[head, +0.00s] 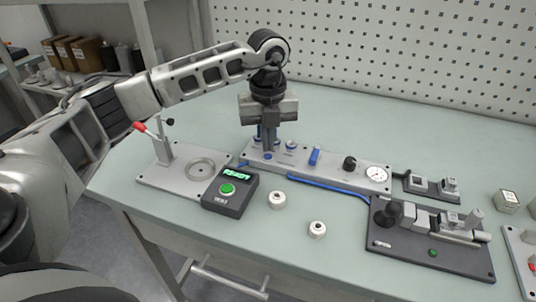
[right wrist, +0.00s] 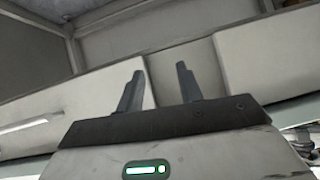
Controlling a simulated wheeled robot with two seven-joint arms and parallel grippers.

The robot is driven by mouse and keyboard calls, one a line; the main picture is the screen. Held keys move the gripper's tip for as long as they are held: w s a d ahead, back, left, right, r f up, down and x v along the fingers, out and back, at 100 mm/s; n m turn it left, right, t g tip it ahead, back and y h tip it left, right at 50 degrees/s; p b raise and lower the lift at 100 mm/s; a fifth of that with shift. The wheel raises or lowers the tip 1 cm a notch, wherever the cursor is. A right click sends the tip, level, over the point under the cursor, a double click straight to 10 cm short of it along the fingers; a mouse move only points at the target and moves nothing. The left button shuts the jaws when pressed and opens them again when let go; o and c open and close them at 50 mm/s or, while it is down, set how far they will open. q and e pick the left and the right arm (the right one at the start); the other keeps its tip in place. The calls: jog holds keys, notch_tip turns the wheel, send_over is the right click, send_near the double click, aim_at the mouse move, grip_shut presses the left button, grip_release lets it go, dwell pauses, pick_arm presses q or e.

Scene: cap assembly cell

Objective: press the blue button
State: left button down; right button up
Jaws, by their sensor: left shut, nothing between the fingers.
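The grey control panel (head: 335,176) lies along the middle of the table. A round blue button (head: 267,156) shows at its left part, right by the tips of my left gripper. My left gripper (head: 269,148) points straight down over the panel, shut and empty. I cannot tell whether its tips touch the button. The fingers partly hide the panel and other blue parts behind them. My right gripper (right wrist: 160,90) shows in the right wrist view with its fingers apart and nothing between them; it is out of the head view.
A black test box (head: 229,192) with a green button and a lit display stands in front of the panel. A plate with a red-tipped lever (head: 150,175) is at left. Two white caps (head: 277,199) lie in front. A dark fixture (head: 430,245) stands at right.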

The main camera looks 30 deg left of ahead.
aim_at(268, 156)
pick_arm(q)
jog(key=shift+f, duration=0.1)
dwell(0.4)
jog(key=shift+f+b, duration=0.6)
jog(key=shift+f, duration=0.2)
jog(key=shift+r+p, duration=2.85)
jog(key=shift+r, duration=0.75)
jog(key=shift+f, duration=0.1)
